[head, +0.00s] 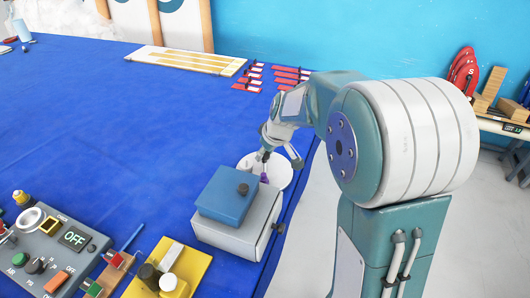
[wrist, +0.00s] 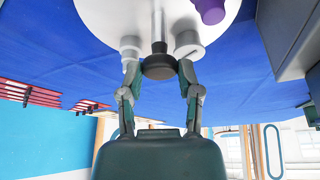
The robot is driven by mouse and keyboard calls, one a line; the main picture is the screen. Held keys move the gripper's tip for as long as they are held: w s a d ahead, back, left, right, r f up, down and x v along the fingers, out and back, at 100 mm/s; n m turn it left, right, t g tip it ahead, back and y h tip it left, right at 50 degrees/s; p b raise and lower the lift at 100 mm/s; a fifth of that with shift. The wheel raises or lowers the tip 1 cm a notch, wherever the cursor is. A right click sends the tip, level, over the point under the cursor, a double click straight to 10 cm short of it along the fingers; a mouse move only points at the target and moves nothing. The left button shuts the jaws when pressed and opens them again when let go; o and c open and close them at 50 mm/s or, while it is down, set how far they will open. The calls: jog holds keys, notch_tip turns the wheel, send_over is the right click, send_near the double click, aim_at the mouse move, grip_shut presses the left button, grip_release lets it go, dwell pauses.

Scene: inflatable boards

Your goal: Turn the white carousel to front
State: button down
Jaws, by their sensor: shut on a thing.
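The white carousel (head: 284,174) is a round disc near the right edge of the blue table, behind the blue-topped grey box. In the wrist view the carousel (wrist: 112,12) fills the top, with a metal post ending in a dark round knob (wrist: 158,68). My gripper (wrist: 158,74) is shut on this knob, a finger on each side. A purple piece (wrist: 210,10) and a grey-white cylinder (wrist: 188,43) stand on the disc; a small white piece (wrist: 131,44) is at the other side. In the head view my gripper (head: 264,155) is over the disc and hides part of it.
The grey box with a blue lid (head: 226,195) stands close in front of the carousel. A control panel (head: 50,248) and a yellow board (head: 188,268) lie at the front. Red pieces (head: 290,75) and a pale board (head: 187,60) lie at the back. The table's left middle is clear.

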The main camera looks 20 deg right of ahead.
jog(key=shift+d+f+n+g+y, duration=0.15)
jog(key=shift+n+g+y, duration=0.35)
jog(key=shift+n, duration=1.2)
jog(key=shift+n+g+y, duration=0.4)
jog(key=shift+n+g, duration=0.2)
jog(key=shift+n, duration=1.3)
jog(key=shift+w+n+g, duration=0.1)
jog(key=shift+n+g, duration=0.45)
jog(key=shift+n, duration=1)
jog(key=shift+w+n+g, duration=0.1)
jog(key=shift+n+g, duration=0.45)
jog(key=shift+n, duration=1.4)
jog(key=shift+c, duration=1.5)
grip_release()
jog(key=shift+f, duration=0.1)
jog(key=shift+w+r+y, duration=0.1)
jog(key=shift+r+y, duration=0.15)
jog(key=shift+y, duration=0.05)
jog(key=v, duration=1.1)
jog(key=shift+w+d+r, duration=0.15)
jog(key=shift+w+r, duration=0.05)
jog(key=shift+r, duration=0.15)
